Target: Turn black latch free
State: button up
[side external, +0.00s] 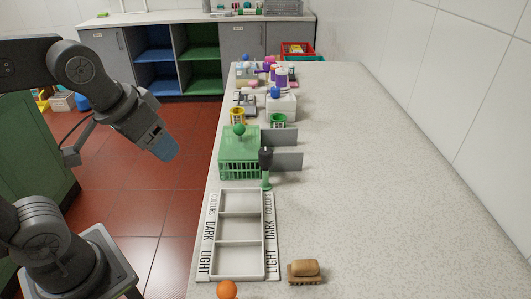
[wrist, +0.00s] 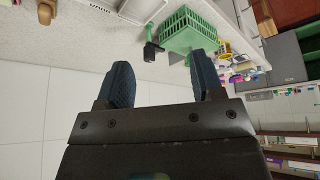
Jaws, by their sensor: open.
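The black latch (side external: 265,155) sits at the top of a short green post (side external: 266,182) at the front right corner of a green slatted basket (side external: 240,160). In the wrist view the latch (wrist: 151,51) shows beside the basket (wrist: 187,30), ahead of my fingers. A green ball knob (side external: 239,130) stands on top of the basket. My gripper (side external: 163,146) is over the red floor, left of the counter and apart from the latch. In the wrist view my gripper (wrist: 162,62) has its two blue fingers spread, with nothing between them.
A white three-part tray (side external: 241,213) lies in front of the basket. A brown brush (side external: 305,271) and an orange ball (side external: 227,290) are at the near end. Grey panels (side external: 288,161) stick out right of the basket. Cups and toys crowd behind; the counter's right side is clear.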

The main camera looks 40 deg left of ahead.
jog(key=w+d+r+n+g, duration=0.2)
jog(key=w+r+n+g, duration=0.15)
jog(key=w, duration=0.75)
jog(key=n+g, duration=0.2)
jog(key=n, duration=0.3)
send_over(266, 150)
notch_tip(266, 150, down, 3)
notch_tip(266, 150, down, 14)
jog(key=shift+r, duration=0.2)
jog(key=shift+c, duration=0.3)
jog(key=c, duration=0.9)
jog(key=shift+o, duration=0.2)
jog(key=shift+m, duration=0.25)
